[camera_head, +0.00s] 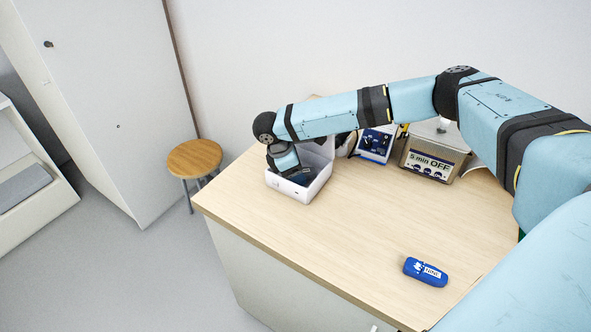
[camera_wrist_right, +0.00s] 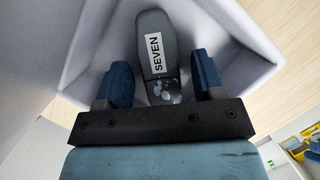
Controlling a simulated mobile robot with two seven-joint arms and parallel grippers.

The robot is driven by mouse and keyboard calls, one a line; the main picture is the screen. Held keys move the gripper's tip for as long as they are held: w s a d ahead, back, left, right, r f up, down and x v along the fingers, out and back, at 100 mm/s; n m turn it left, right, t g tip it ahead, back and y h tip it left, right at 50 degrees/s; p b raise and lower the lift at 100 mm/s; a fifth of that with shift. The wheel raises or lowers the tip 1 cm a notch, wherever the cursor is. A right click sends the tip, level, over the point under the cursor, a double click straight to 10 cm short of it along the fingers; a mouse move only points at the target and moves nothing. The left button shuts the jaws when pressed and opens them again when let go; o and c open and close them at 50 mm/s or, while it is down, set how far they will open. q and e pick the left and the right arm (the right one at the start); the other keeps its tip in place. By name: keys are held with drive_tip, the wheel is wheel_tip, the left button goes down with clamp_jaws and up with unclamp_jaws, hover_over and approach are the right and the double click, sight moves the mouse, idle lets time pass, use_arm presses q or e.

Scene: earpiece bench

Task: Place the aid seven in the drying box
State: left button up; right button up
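The white drying box (camera_head: 318,187) stands open near the table's far left corner, its lid raised at the back. My right gripper (camera_head: 301,178) reaches down into it. In the right wrist view the dark grey aid (camera_wrist_right: 157,62) labelled SEVEN lies inside the white walls of the drying box (camera_wrist_right: 232,30). My right gripper (camera_wrist_right: 160,88) is open, with one blue finger on either side of the aid and a gap on each side. The underside of the aid and its contact with the box floor are hidden. My left gripper is not in view.
A blue aid (camera_head: 425,271) labelled NINE lies at the table's front right. A metal device (camera_head: 431,155) with a "5 min OFF" sign and a blue-fronted device (camera_head: 375,145) stand behind. The middle of the table (camera_head: 350,230) is clear. A wooden stool (camera_head: 194,158) stands beyond the left edge.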

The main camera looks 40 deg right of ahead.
drive_tip(key=shift+r, duration=0.15)
drive_tip(key=v, duration=1.2)
